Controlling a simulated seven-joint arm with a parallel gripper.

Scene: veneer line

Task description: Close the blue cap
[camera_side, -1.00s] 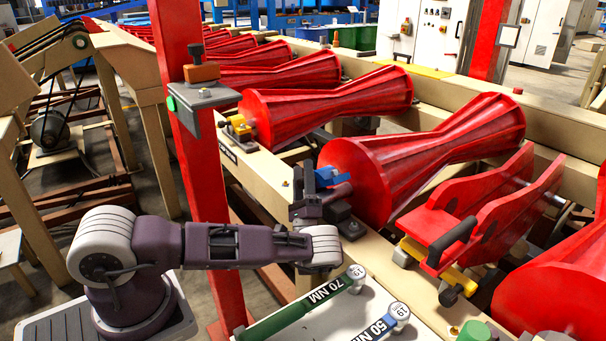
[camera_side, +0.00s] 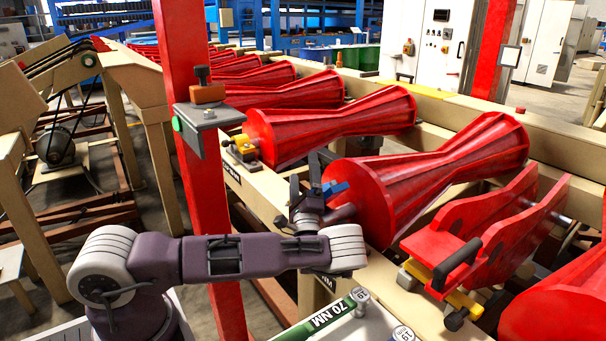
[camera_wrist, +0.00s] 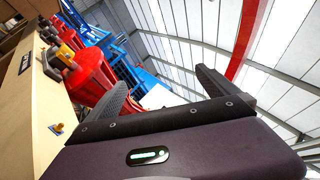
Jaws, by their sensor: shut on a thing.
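The blue cap (camera_side: 336,188) shows in the side view as a small tilted blue piece. It sits at the left end of a red ribbed roller (camera_side: 398,190), just above the roller's shaft. My gripper (camera_side: 306,174) is at the cap's left side, pointing up, and is shut on it. The grip itself is partly hidden by the dark fingers. In the wrist view my gripper's two fingers (camera_wrist: 163,82) stand apart, and I cannot make out the cap between them.
A red post (camera_side: 190,150) with a grey bracket (camera_side: 205,117) stands left of my gripper. A red guard (camera_side: 470,235) with a black handle is at the right. A green 70 NM torque wrench (camera_side: 330,318) lies in front. More rollers line the back.

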